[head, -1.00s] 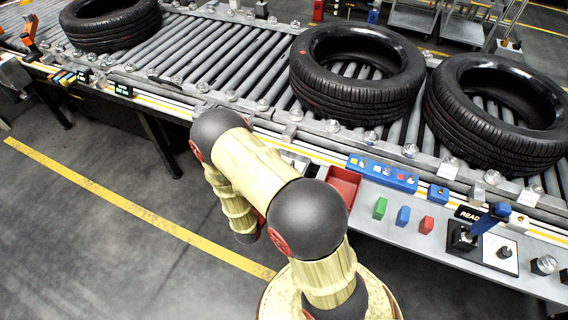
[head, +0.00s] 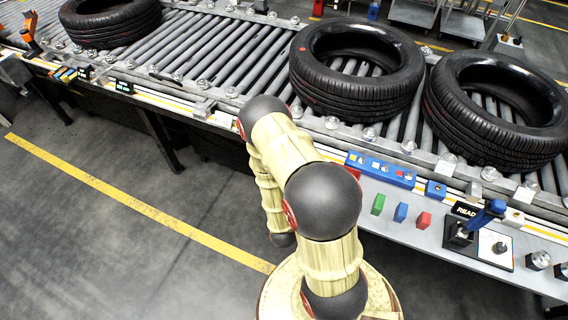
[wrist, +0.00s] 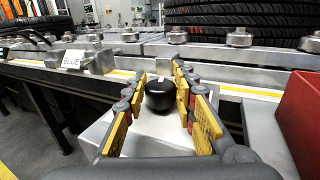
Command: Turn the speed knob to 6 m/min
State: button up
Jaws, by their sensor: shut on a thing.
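The speed knob (wrist: 160,97) is a round black knob on a light plate in the wrist view. A white mark shows at its far top side, pointing away from the camera. My gripper (wrist: 159,92) has its yellow-padded fingers on the left and right of the knob, shut on it. No scale numbers or speed reading can be made out around the knob. In the head view my arm hides the knob and the gripper.
In the head view, tyres (head: 357,70) lie on the roller conveyor (head: 215,60). A blue button box (head: 380,170) and coloured blocks (head: 401,212) sit right of my arm.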

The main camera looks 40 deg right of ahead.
jog(key=o, duration=1.2)
jog(key=shift+c, duration=0.2)
jog(key=shift+r, duration=5)
